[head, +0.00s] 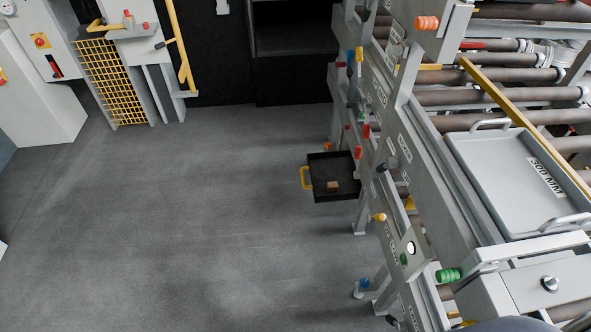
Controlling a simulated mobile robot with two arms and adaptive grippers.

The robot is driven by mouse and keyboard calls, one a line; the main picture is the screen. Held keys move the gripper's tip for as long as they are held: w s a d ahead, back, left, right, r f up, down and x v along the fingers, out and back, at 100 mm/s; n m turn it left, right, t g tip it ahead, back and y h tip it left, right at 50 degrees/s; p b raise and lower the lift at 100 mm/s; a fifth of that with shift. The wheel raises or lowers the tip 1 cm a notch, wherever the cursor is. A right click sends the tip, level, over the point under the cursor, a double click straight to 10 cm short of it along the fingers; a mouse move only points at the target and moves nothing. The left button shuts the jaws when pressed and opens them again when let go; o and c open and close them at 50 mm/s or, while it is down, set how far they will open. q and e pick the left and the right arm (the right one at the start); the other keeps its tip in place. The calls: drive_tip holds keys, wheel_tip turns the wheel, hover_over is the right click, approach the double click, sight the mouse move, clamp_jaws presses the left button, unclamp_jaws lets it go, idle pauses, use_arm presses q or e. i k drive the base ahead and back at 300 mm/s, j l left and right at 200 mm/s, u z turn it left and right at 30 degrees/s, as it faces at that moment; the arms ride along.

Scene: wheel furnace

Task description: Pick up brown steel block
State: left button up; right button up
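A small brown block (333,185) lies in a black tray (322,167) with a yellow handle (305,178) on its left side. The tray sticks out from the left side of the roller conveyor frame, low down near the middle of the head view. Nothing touches the block except the tray floor. Neither of my grippers shows in the head view.
The roller conveyor (460,97) with a grey metal tray (510,173) fills the right side. Coloured knobs, such as a green one (449,275), project from its frame. A yellow mesh guard (112,85) and cabinets stand back left. The grey floor (170,220) is clear.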

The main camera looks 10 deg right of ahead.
sight(334, 186)
drive_tip(key=i+j, duration=0.1)
drive_tip(key=i, duration=0.7)
drive_tip(key=i+j, duration=0.1)
drive_tip(key=i, duration=0.75)
